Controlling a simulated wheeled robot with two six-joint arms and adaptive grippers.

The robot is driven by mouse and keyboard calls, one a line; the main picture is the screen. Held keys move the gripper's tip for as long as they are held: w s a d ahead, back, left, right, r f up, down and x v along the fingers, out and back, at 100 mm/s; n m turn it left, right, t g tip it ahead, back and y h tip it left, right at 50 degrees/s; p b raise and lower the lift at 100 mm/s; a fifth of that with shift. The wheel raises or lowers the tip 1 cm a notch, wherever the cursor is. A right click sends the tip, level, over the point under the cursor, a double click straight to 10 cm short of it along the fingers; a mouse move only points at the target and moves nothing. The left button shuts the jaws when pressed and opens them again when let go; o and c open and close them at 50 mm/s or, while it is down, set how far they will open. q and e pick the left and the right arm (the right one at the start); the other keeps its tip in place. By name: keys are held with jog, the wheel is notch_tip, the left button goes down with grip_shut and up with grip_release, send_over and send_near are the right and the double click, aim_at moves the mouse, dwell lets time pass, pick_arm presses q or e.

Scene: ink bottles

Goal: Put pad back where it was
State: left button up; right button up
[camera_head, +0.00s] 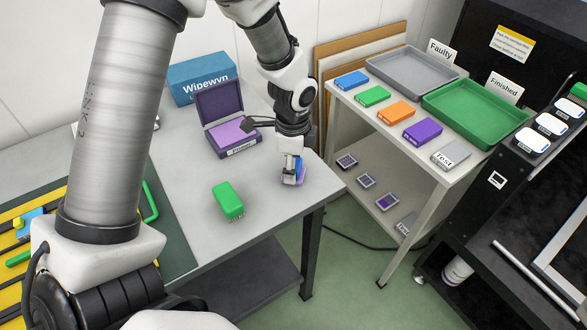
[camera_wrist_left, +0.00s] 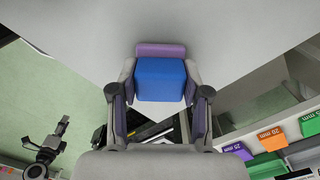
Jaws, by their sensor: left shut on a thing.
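My left gripper (camera_head: 292,172) is at the right part of the grey table, near its edge, pointing down. It is shut on a blue block (camera_wrist_left: 161,80), which sits between the fingers in the left wrist view. A flat purple-pink piece (camera_wrist_left: 161,50) shows just past the block; I cannot tell whether the two are joined. In the head view the fingers largely hide both. An open dark purple box (camera_head: 219,105) with a lilac pad surface (camera_head: 232,131) inside stands on the table, left of the gripper. My right gripper is not in view.
A green block with pins (camera_head: 228,199) lies on the table, left of the gripper. A blue Wipewyn box (camera_head: 199,80) stands behind. The side stand holds coloured boxes, a grey Faulty tray (camera_head: 410,65) and a green Finished tray (camera_head: 475,108). Smaller pads lie on its lower shelf.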

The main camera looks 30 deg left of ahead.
pick_arm(q)
jog(key=shift+s+a+f, duration=0.1)
jog(key=o, duration=1.1)
notch_tip(320, 180, up, 12)
jog(key=shift+r+p, duration=0.15)
jog(key=shift+p, duration=0.3)
